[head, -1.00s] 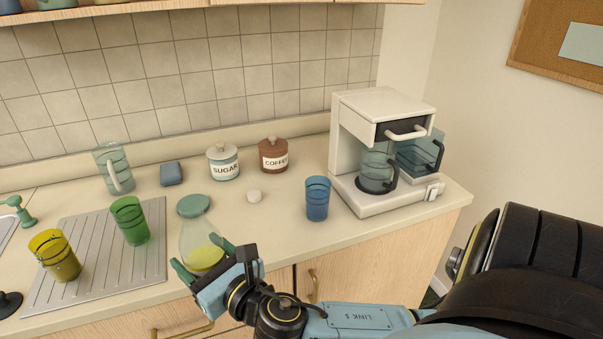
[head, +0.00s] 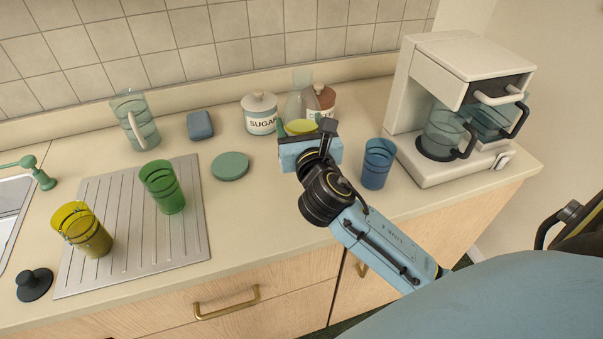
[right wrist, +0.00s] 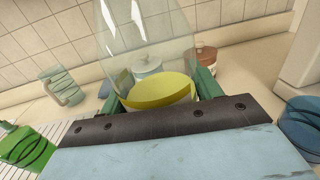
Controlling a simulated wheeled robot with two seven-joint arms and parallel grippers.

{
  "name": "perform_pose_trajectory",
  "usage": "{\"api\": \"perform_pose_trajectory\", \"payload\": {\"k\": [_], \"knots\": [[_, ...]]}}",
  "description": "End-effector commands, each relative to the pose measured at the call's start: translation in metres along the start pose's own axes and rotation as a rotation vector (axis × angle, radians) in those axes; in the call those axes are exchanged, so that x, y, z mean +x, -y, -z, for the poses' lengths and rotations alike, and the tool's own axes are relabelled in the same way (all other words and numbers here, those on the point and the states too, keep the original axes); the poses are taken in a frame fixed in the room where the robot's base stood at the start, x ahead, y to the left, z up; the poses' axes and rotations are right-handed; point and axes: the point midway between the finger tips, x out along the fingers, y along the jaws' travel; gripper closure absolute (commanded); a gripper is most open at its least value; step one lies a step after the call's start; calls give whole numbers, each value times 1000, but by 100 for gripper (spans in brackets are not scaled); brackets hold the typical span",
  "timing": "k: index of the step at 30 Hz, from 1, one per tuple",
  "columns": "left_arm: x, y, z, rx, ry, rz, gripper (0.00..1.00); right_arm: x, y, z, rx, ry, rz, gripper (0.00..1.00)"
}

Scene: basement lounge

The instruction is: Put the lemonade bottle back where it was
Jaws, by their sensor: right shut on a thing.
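The lemonade bottle (head: 297,106) is clear glass with yellow lemonade low inside. It is partly hidden by my right gripper (head: 304,128) in the head view. My right gripper is shut on the bottle, with a green finger on each side of it in the right wrist view, where the bottle (right wrist: 145,40) looks upright. In the head view the bottle overlaps the coffee canister; I cannot tell whether its base touches the counter. A flat green disc (head: 230,166) lies bare on the counter beside the drainboard. My left gripper is not in view.
The sugar canister (head: 261,113) and coffee canister (head: 320,100) stand behind the bottle. A blue cup (head: 378,163) and coffee maker (head: 455,105) stand right. A green cup (head: 162,186) and yellow cup (head: 82,229) are on the drainboard (head: 130,250); a pitcher (head: 134,120) stands behind.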

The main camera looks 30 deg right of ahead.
Motion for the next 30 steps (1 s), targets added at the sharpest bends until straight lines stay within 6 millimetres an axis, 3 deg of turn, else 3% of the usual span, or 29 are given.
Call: {"api": "perform_pose_trajectory", "payload": {"k": [3,15,30], "knots": [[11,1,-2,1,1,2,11,0,0,25,-2,-3,0,77],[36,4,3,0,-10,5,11,-1,0,83,-2,-1,-3,77],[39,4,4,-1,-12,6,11,0,-1,92,-2,1,-4,77]]}}
